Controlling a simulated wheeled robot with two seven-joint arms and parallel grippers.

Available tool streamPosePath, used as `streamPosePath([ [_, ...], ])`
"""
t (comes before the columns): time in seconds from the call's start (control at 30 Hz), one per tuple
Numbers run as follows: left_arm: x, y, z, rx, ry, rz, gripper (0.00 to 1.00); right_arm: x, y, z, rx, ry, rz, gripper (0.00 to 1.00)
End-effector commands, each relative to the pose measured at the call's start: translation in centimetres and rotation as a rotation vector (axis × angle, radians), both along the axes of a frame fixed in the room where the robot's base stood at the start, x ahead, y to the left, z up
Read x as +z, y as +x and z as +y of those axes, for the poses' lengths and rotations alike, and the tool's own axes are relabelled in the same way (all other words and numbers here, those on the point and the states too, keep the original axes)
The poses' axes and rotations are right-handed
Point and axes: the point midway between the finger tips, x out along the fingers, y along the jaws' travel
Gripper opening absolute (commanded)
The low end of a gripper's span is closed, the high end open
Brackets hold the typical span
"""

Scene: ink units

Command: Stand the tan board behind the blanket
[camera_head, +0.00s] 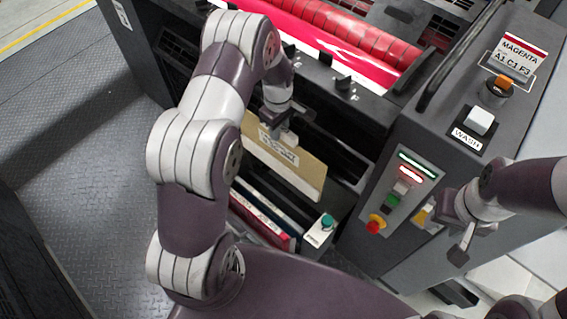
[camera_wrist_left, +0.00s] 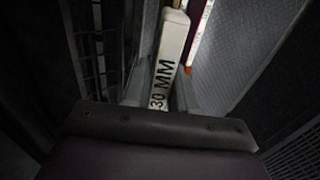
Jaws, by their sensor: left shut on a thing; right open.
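The tan board (camera_head: 300,178) hangs tilted in front of the dark press front in the head view, with a white label whose text is too small to read. My left gripper (camera_head: 286,138) is shut on its upper edge. Below the board is a low rack (camera_head: 285,207) holding a dark red panel (camera_head: 262,228) and thin pale edges; I cannot tell which is the blanket. My right gripper (camera_head: 463,246) is open and empty at the right.
The press has a red roller (camera_head: 350,35) above the board. A control panel (camera_head: 402,185) with buttons stands right of the rack. Patterned floor (camera_head: 95,150) is clear at left.

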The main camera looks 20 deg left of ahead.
Motion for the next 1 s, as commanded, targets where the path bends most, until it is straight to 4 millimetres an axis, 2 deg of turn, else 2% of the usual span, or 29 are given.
streamPosePath([
  [0.03,-1.8,-0.1,0.0,0.000,-0.001,0.001,0.00,-1.8,-0.1,0.0,0.000,0.000,0.002,0.43],
  [0.27,-6.0,-0.1,0.0,0.000,0.000,0.001,0.00,-6.0,-0.1,0.0,0.000,0.000,0.001,0.43],
  [0.43,-10.5,-0.1,0.0,0.000,0.000,0.001,0.00,-10.5,-0.2,0.0,0.000,0.000,0.001,0.43],
  [0.7,-20.8,-0.3,0.0,0.000,0.000,0.003,0.00,-16.7,-0.2,0.0,0.000,0.000,0.001,0.43],
  [0.8,-22.5,-0.2,0.0,0.000,0.000,0.000,0.00,-17.6,-0.2,0.0,0.000,0.000,0.001,0.43],
  [1.0,-23.4,-0.2,0.0,0.000,0.000,0.000,0.00,-18.0,-0.2,0.0,0.000,0.000,0.000,0.43],
])
